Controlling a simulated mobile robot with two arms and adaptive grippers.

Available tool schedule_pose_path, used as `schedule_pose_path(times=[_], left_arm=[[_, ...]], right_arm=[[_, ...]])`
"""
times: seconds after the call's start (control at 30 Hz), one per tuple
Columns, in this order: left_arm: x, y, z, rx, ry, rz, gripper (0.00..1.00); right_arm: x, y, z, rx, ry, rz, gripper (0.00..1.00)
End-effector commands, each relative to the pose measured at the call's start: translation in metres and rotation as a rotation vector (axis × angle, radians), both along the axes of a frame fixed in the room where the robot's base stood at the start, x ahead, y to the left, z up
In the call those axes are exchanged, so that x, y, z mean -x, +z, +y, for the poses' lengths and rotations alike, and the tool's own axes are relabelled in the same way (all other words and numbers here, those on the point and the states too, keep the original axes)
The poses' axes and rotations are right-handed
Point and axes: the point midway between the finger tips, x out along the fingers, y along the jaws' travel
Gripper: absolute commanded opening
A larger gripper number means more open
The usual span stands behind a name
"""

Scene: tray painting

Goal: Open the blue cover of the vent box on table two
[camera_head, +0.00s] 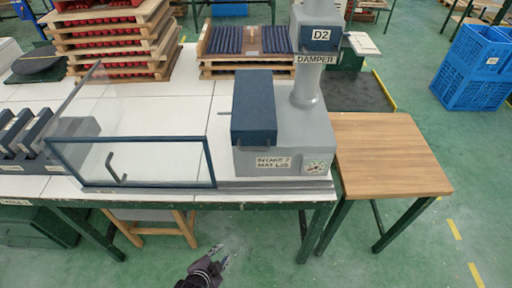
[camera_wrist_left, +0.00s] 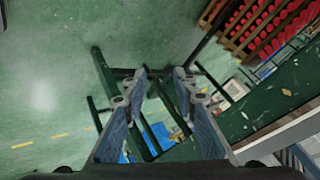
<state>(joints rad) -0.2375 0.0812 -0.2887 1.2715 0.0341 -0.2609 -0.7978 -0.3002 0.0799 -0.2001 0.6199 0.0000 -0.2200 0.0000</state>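The vent box (camera_head: 315,135) is grey and stands at the right end of the white table, with a label and a small dial on its front. Its blue cover (camera_head: 253,105) sits over the left part of the box, and a thin rod sticks out at its left side. The cover looks down on the box. My left gripper (camera_head: 223,257) is low in the head view, in front of the table edge, below and apart from the box. In the left wrist view its two fingers (camera_wrist_left: 163,92) are spread with nothing between them. My right gripper is not in view.
A clear-panelled frame (camera_head: 133,162) with a dark handle stands left of the box. A grey pipe marked DAMPER (camera_head: 307,85) rises behind it. A wooden side table (camera_head: 388,150) is at the right, bare. Green floor lies open in front.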

Motion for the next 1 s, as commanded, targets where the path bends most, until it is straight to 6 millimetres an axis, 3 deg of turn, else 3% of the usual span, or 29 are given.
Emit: schedule_pose_path(times=[0.03, 0.1, 0.2, 0.3, 0.43, 0.5, 0.6, 1.0], left_arm=[[-0.028, 0.040, -0.014, -0.024, -0.061, -0.091, 0.26], [-0.061, 0.097, -0.032, -0.080, -0.156, -0.223, 0.26], [-0.096, 0.179, -0.055, -0.171, -0.271, -0.411, 0.26], [-0.115, 0.252, -0.071, -0.262, -0.354, -0.572, 0.26], [-0.125, 0.319, -0.084, -0.352, -0.416, -0.718, 0.26], [-0.127, 0.338, -0.087, -0.384, -0.432, -0.762, 0.26], [-0.129, 0.351, -0.090, -0.404, -0.442, -0.790, 0.26], [-0.174, 0.344, -0.109, -0.404, -0.442, -0.792, 0.26]], right_arm=[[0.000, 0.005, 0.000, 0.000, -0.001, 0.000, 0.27], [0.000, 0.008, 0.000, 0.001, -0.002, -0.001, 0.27], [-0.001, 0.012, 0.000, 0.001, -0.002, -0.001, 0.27], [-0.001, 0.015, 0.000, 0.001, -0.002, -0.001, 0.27], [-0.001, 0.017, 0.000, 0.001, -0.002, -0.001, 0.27], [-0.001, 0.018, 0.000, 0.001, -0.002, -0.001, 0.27], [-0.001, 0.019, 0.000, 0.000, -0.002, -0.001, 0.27], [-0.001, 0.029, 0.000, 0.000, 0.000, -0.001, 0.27]])
